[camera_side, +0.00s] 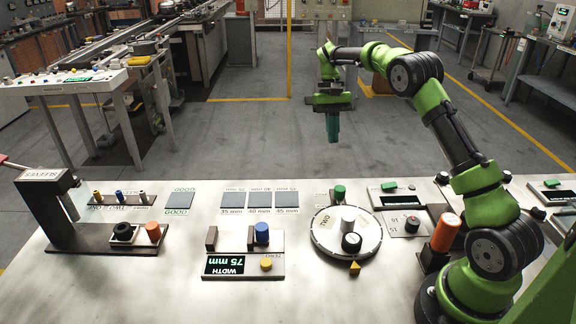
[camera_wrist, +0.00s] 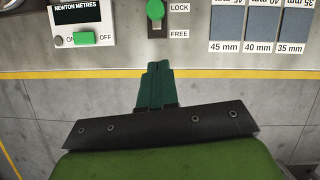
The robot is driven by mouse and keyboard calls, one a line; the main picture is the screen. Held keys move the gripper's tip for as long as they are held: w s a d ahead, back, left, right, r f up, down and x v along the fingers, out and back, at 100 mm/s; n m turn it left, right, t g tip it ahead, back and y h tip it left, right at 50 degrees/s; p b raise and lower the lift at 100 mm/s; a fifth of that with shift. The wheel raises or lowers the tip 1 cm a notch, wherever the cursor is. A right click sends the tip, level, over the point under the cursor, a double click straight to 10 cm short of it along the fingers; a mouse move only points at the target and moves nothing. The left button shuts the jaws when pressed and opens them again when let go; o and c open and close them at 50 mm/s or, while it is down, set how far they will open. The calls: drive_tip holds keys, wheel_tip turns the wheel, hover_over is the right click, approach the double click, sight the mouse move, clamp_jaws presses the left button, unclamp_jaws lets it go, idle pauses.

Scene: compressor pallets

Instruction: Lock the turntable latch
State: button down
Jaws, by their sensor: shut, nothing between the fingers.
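The turntable latch is a green knob (camera_side: 339,192) in a slot behind the round white turntable (camera_side: 325,250). In the wrist view the latch knob (camera_wrist: 155,10) is at the top edge, with LOCK beside it and FREE beside the lower end of its slot. The knob's top appears level with LOCK; it is tall and seen at an angle, so its exact seat in the slot is hard to tell. My gripper (camera_side: 333,138) is shut and empty, pointing down, above and beyond the table's far edge. Its green fingers (camera_wrist: 155,85) are together, apart from the latch.
On the turntable stand a white cylinder (camera_side: 348,218) and a black knob (camera_side: 351,242). Grey gauge pads (camera_side: 259,199) lie left of the latch. A green switch (camera_side: 389,185) is on a panel to its right. An orange cylinder (camera_side: 446,232) stands near my base. Air around my gripper is clear.

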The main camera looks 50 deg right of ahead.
sight(337, 187)
drive_tip(key=a+f+n, duration=0.1)
drive_tip(key=f, duration=0.2)
drive_tip(key=a+f+n, duration=0.1)
drive_tip(key=f, duration=0.2)
drive_tip(key=a+f+n+h, duration=0.1)
drive_tip(key=f, duration=0.2)
drive_tip(key=shift+s+a+f+n+g, duration=0.15)
drive_tip(key=shift+s+n+g, duration=0.15)
drive_tip(key=shift+s+g, duration=0.1)
drive_tip(key=shift+s+a, duration=0.3)
drive_tip(key=shift+s, duration=0.55)
drive_tip(key=shift+s+a, duration=0.3)
drive_tip(key=shift+s, duration=0.55)
drive_tip(key=shift+s+a, duration=0.5)
drive_tip(key=shift+s, duration=0.3)
